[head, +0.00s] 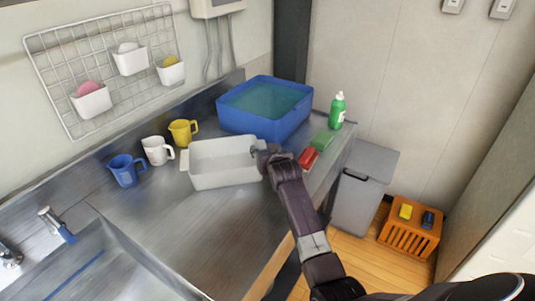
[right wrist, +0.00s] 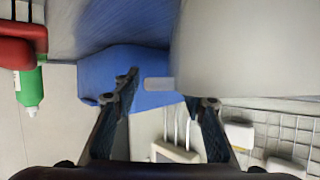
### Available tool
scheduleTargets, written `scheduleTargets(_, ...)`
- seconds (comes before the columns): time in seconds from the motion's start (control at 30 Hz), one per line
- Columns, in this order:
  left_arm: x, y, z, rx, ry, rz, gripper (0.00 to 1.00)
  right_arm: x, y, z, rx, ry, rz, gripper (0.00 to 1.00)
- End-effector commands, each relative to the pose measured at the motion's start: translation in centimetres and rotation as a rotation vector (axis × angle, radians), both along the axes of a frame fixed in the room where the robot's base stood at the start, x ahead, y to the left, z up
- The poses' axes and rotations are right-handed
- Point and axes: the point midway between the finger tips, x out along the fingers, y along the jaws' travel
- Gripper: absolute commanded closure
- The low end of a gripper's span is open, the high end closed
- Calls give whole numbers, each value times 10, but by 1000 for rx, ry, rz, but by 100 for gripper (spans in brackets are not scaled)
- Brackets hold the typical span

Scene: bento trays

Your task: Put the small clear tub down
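The small clear tub (head: 222,178), a whitish see-through box with a tab at each end, appears to sit upright on the steel counter in the head view. Its inside looks empty. My right gripper (head: 262,155) is at its right end; the arm hides part of that end. In the right wrist view the tub (right wrist: 245,50) fills the upper right, and its pale end tab (right wrist: 159,84) lies between the spread fingertips of my right gripper (right wrist: 160,95), with gaps showing. My left gripper is not in view.
A blue basin of water (head: 297,124) stands close behind the tub. Blue (head: 124,173), white (head: 155,151) and yellow (head: 181,133) jugs stand to its left. Red (head: 308,158) and green (head: 322,141) items and a green bottle (head: 338,111) are right. The counter in front is clear.

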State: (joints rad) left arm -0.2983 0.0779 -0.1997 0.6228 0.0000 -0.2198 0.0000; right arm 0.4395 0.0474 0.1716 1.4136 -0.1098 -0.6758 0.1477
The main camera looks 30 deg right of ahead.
Motion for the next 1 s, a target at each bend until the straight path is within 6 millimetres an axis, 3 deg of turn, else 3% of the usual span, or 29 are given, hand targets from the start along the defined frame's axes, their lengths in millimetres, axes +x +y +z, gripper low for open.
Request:
scheduleTargets(0.63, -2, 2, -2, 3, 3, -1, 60, -83, 20, 34, 1, 2, 0, 61)
scheduleTargets(1.0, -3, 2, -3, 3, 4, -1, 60, -103, 25, 43, 0, 1, 0, 61)
